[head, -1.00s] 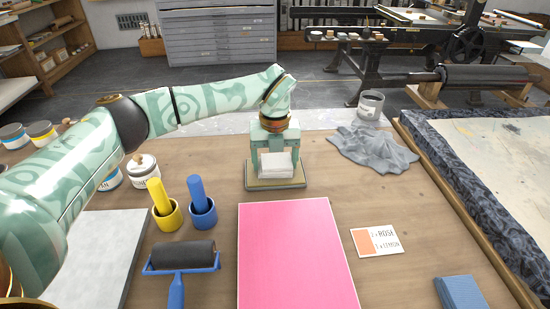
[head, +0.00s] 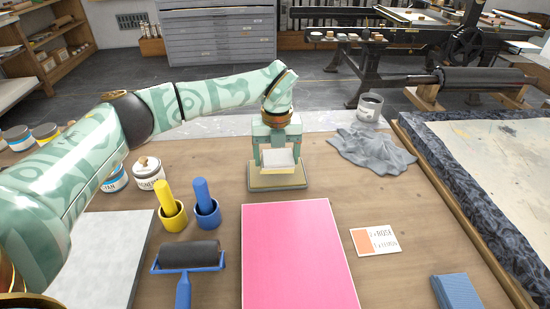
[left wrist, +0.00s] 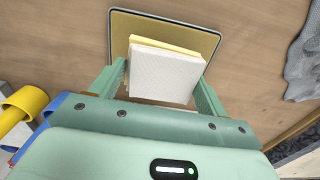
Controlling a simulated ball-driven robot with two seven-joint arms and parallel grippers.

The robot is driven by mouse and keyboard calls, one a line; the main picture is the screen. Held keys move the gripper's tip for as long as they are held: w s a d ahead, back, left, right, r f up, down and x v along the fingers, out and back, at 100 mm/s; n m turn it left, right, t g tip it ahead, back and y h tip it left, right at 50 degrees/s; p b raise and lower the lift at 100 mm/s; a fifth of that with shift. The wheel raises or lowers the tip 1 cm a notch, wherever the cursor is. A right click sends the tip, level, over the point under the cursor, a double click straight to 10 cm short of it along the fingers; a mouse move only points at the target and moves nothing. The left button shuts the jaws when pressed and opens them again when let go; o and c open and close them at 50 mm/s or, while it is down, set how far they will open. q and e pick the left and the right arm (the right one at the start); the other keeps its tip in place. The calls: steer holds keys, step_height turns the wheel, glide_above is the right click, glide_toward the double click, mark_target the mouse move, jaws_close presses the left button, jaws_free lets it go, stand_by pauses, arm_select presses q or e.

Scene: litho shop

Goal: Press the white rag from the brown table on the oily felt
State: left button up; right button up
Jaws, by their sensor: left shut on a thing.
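The white rag (head: 279,157) is a folded square pad between the fingers of my left gripper (head: 277,158), which is shut on it. In the left wrist view the rag (left wrist: 165,76) has a white top and a yellowish layer along its far edge. The oily felt (head: 277,182) is a flat olive-yellow pad with a dark and pale rim. The rag sits over the felt, with its lower side at or very near it; exact contact is hard to tell. The felt also shows around the rag in the left wrist view (left wrist: 126,38). My right gripper is not in view.
A pink sheet (head: 297,255) lies just in front of the felt. Blue (head: 207,215) and yellow (head: 172,215) holders and a roller (head: 188,255) stand to the left. A crumpled grey cloth (head: 372,150) and a grey tin (head: 369,107) are to the right.

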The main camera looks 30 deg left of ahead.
mark_target(277, 156)
arm_select(q)
steer(key=shift+r+p, duration=1.55)
steer(key=shift+r, duration=0.85)
steer(key=shift+f, duration=0.1)
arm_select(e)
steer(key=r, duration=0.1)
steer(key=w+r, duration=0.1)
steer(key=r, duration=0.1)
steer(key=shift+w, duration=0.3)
